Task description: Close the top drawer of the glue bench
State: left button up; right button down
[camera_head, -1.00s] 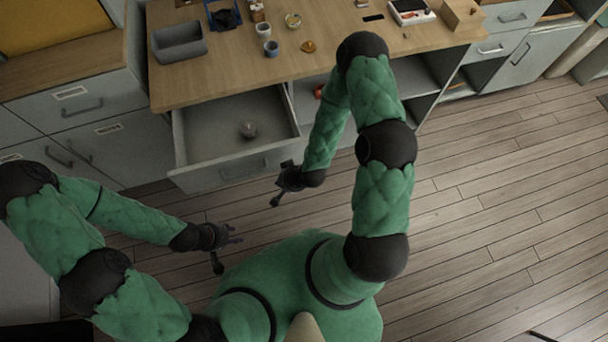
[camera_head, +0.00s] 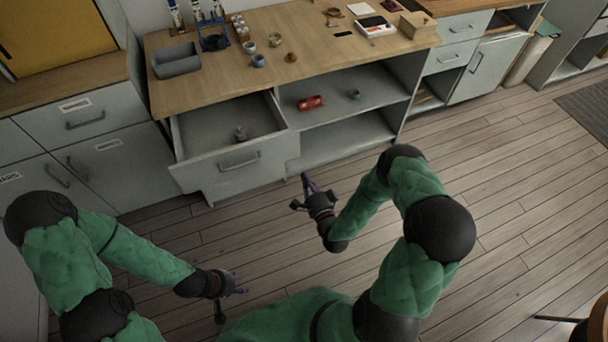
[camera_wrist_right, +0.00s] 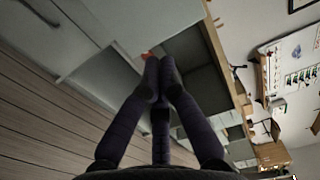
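The glue bench (camera_head: 215,85) has a wooden top and grey body. Its top drawer (camera_head: 228,166) is pulled out at the bench's left side, with a small clear object (camera_head: 240,133) inside. My right gripper (camera_head: 311,190) is in front of the bench, to the right of the drawer front and apart from it.
An open shelf beside the drawer holds a red object (camera_head: 310,102) and a small green cup (camera_head: 355,95). A grey bin (camera_head: 176,60), cups and a box (camera_head: 417,25) stand on the bench top. Grey cabinets (camera_head: 85,125) stand at left.

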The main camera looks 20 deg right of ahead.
aim_at(290, 146)
jog(key=w+b, duration=0.4)
jog(key=w, duration=0.7)
jog(key=shift+w+f, duration=0.1)
jog(key=shift+w, duration=0.7)
